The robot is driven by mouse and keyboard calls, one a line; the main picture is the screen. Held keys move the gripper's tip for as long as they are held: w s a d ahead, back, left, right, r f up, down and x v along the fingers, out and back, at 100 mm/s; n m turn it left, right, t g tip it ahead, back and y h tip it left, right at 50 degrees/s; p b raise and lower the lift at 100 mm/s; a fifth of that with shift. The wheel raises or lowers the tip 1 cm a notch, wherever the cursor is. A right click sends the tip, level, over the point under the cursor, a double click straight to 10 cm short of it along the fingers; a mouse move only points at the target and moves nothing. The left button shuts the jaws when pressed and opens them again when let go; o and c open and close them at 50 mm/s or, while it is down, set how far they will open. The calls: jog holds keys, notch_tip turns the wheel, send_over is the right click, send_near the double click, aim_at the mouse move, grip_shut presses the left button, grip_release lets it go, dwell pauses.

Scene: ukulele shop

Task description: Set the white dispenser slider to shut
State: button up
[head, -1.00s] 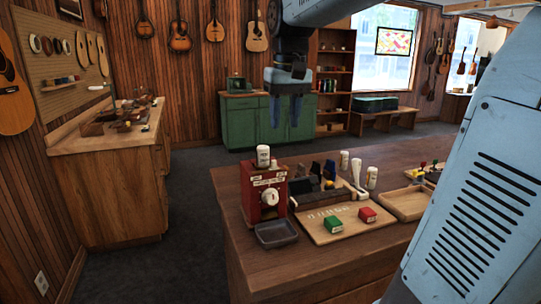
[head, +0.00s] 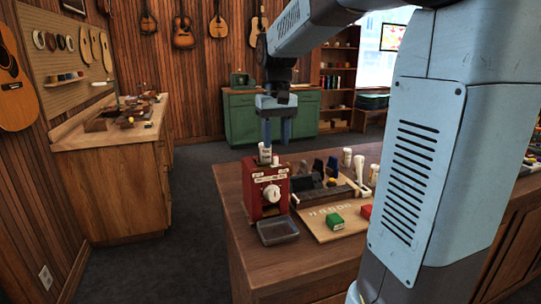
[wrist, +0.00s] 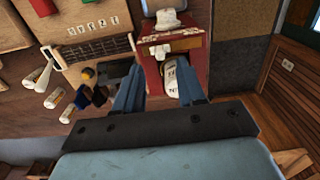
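The red dispenser (head: 254,201) stands at the left end of the wooden workbench, with a white round knob (head: 271,193) on its front and white labels above it. A white bottle (head: 264,154) stands upright on its top. I cannot make out for sure which white part is the slider or how it is set. My gripper (head: 276,143) points down over the dispenser's top, fingers apart. In the wrist view the bottle (wrist: 170,75) shows between the open fingers (wrist: 158,98), nearer the right one; whether they touch cannot be told.
A grey tray (head: 278,231) sits before the dispenser. White bottles (head: 347,157) stand behind. A side bench (head: 110,155) is across the aisle at left.

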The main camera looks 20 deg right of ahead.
aim_at(276, 157)
jog(key=shift+f, duration=2.5)
grip_shut()
